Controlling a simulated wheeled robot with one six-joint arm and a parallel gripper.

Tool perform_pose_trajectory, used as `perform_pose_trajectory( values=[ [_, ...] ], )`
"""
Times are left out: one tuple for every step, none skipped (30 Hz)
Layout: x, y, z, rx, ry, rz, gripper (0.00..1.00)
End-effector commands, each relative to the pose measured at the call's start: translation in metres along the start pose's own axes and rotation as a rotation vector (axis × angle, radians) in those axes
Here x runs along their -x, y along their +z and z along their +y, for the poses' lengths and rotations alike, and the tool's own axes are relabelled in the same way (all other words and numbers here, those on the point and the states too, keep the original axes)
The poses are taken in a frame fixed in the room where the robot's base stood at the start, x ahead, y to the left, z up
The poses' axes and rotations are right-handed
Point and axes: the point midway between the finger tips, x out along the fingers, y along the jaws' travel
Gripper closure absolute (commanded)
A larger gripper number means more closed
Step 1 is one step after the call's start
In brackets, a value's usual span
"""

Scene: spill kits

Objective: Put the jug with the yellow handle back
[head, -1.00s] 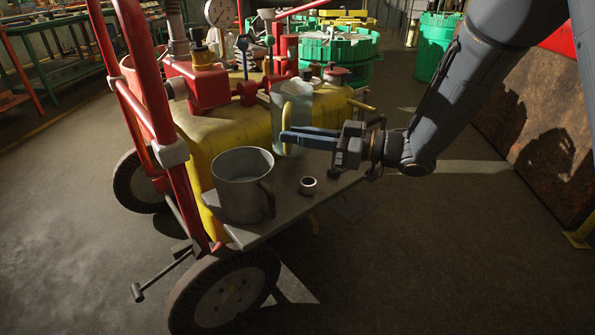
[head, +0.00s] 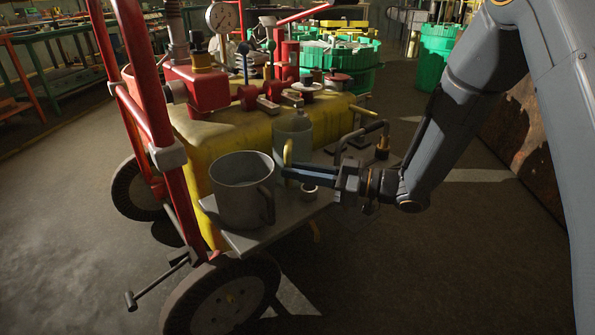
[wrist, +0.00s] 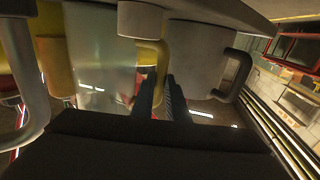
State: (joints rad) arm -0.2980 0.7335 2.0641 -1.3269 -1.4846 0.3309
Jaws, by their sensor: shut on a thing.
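The jug with the yellow handle (head: 297,132) is a pale, cloudy vessel above the grey shelf (head: 265,238) of the yellow cart. It looks upright, behind and right of a grey mug (head: 242,192). My gripper (head: 287,172) reaches in from the right and is shut on the jug's yellow handle. The wrist view shows my fingers (wrist: 162,97) at the yellow handle (wrist: 160,62), with the cloudy jug wall (wrist: 100,62) to the left. The jug's base is hidden behind the mug and my fingers, so I cannot tell whether it touches the shelf.
A small grey cup (head: 309,192) stands on the shelf just below my fingers. The mug's dark handle (wrist: 238,75) shows close by in the wrist view. Red cart posts (head: 150,110) rise at left, and a bent dark pipe (head: 370,130) stands behind my gripper.

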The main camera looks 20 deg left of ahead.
Motion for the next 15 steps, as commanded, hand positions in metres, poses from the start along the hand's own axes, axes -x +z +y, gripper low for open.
perform_pose_trajectory(
  values=[
    [0.0, 0.0016, 0.0001, 0.0, 0.0, 0.0, 1.0],
    [0.0, 0.0025, 0.0002, 0.0, 0.0, 0.0, 1.0],
    [0.0, 0.0024, 0.0001, -0.001, 0.0, 0.0, 0.82],
    [0.0, 0.0023, 0.0001, 0.0, 0.0, 0.0, 0.77],
    [0.0, 0.0023, 0.0001, 0.0, 0.0, 0.0, 0.72],
    [0.0, 0.0022, 0.0001, 0.0, 0.0, 0.0, 0.68],
    [0.0, 0.0022, 0.0001, 0.0, 0.0, 0.0, 0.68],
    [0.0, 0.0022, 0.0, -0.001, 0.0, 0.0, 0.68],
    [0.0, 0.0023, 0.0001, -0.001, 0.0, 0.0, 0.68],
    [0.0, 0.0023, 0.0001, -0.001, 0.0, 0.0, 0.68],
    [0.0, 0.0023, 0.0001, -0.001, 0.0, 0.0, 0.68],
    [0.0, 0.0023, 0.0001, -0.001, 0.0, 0.0, 0.68],
    [0.0, 0.0022, 0.0001, -0.001, 0.0, 0.0, 0.68],
    [0.0, 0.0019, 0.0001, 0.0, 0.0, 0.0, 0.68],
    [0.0, 0.0009, 0.0001, 0.0, 0.0, 0.0, 0.68]
  ],
)
